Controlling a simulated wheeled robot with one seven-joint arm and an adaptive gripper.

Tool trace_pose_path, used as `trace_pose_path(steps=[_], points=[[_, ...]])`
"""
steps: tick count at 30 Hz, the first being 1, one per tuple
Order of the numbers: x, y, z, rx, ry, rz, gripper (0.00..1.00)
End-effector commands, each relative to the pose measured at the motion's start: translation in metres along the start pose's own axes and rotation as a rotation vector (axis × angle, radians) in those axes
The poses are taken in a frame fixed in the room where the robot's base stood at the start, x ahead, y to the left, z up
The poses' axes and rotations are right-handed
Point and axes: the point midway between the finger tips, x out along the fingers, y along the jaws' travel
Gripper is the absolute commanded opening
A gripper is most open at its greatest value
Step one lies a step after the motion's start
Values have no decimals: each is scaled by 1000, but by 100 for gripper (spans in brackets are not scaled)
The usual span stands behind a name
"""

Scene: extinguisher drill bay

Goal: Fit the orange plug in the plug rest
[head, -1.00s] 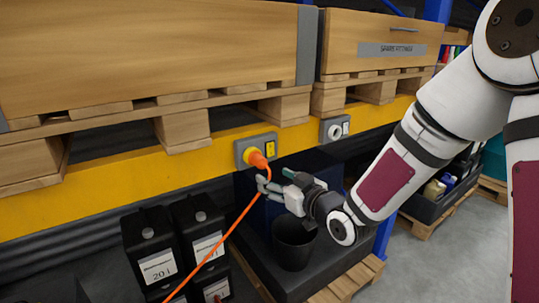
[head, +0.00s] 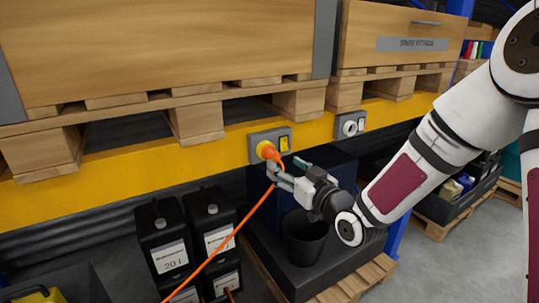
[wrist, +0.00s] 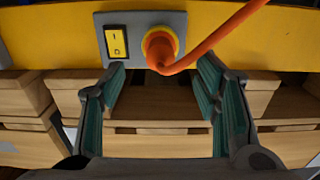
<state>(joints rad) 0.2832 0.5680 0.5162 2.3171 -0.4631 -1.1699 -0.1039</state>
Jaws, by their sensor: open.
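The orange plug (head: 268,151) sits in a yellow-ringed socket on a grey box (head: 256,140) with a yellow switch, on the yellow beam. Its orange cord (head: 240,222) hangs down to the lower left. In the wrist view the plug (wrist: 160,48) lies ahead of and between the fingertips, with its cord running to the upper right. My gripper (head: 284,170) is open and empty, just below the plug; I see no contact. A second grey box (head: 349,125) with a white round fitting is farther right on the beam. I cannot tell whether it is the plug rest.
Wooden crates on pallets (head: 193,122) stand above the beam. Black 20 l canisters (head: 164,238) stand below left. A dark bucket (head: 303,238) stands on a black platform under my gripper. A yellow object (head: 40,296) shows at the lower left corner.

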Motion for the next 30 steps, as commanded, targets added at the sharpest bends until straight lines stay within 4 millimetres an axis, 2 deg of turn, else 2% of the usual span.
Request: trace_pose_path(steps=[3, 13, 19, 30], points=[[20, 0, 2, -2, 2, -3, 57], [56, 0, 1, 0, 2, -1, 57], [65, 0, 0, 1, 0, -2, 57], [66, 0, 0, 1, 0, -1, 57]])
